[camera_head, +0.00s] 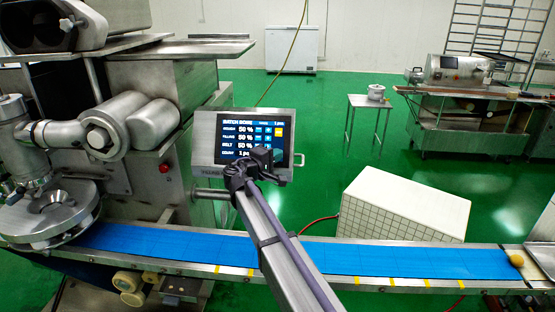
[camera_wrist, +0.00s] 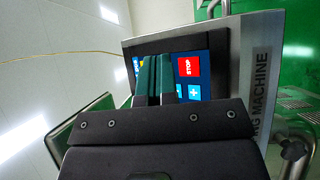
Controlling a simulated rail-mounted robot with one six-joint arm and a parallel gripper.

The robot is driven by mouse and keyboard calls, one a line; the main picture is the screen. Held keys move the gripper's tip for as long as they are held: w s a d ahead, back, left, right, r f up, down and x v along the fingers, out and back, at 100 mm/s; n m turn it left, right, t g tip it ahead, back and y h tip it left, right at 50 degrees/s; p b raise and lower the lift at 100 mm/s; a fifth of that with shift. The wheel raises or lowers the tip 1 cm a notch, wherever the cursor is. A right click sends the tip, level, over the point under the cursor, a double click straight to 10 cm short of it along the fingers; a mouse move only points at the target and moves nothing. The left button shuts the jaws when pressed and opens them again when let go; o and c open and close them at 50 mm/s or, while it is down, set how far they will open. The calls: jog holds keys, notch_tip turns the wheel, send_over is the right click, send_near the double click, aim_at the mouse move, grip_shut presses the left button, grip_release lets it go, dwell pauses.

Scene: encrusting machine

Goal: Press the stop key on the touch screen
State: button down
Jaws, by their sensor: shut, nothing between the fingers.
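The touch screen (camera_head: 232,138) stands in a grey metal frame on the encrusting machine. It reads "BATCH DONE" above rows of 50 % values and a count of 1 pc. In the wrist view the red stop key (camera_wrist: 188,66) shows, with a blue plus key (camera_wrist: 194,92) beside it. In the head view the stop key cannot be seen; my gripper covers the screen's lower right part. My gripper (camera_head: 262,155) is shut and empty in front of the screen. In the wrist view its fingertips (camera_wrist: 157,58) lie just left of the stop key. Whether they touch the screen I cannot tell.
A blue conveyor belt (camera_head: 400,260) runs below the screen, with a small yellow-brown ball (camera_head: 516,261) at its right end. A white tiled box (camera_head: 400,205) stands behind the belt. A small table (camera_head: 371,103) and another machine (camera_head: 450,75) stand farther back.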

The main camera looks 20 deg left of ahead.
jog(key=shift+w+a+f+b, duration=0.15)
jog(key=shift+w+f+b, duration=0.2)
jog(key=shift+w, duration=0.3)
jog(key=shift+w+a+f+b, duration=0.15)
jog(key=shift+w+f, duration=0.25)
jog(key=shift+w, duration=0.2)
dwell(1.0)
jog(key=shift+w+a+f, duration=0.1)
jog(key=shift+w+f, duration=0.15)
jog(key=shift+w, duration=0.1)
jog(key=shift+w+f+b, duration=0.15)
jog(key=shift+w+b, duration=0.1)
jog(key=shift+b, duration=0.15)
dwell(0.3)
jog(key=shift+s, duration=0.1)
jog(key=shift+s+r+p, duration=0.4)
jog(key=shift+s, duration=0.1)
dwell(0.4)
jog(key=s, duration=0.1)
jog(key=s+d+r+p, duration=0.1)
jog(key=s+r+p, duration=0.1)
jog(key=s, duration=0.1)
jog(key=shift+d+r, duration=0.15)
jog(key=shift+r, duration=0.1)
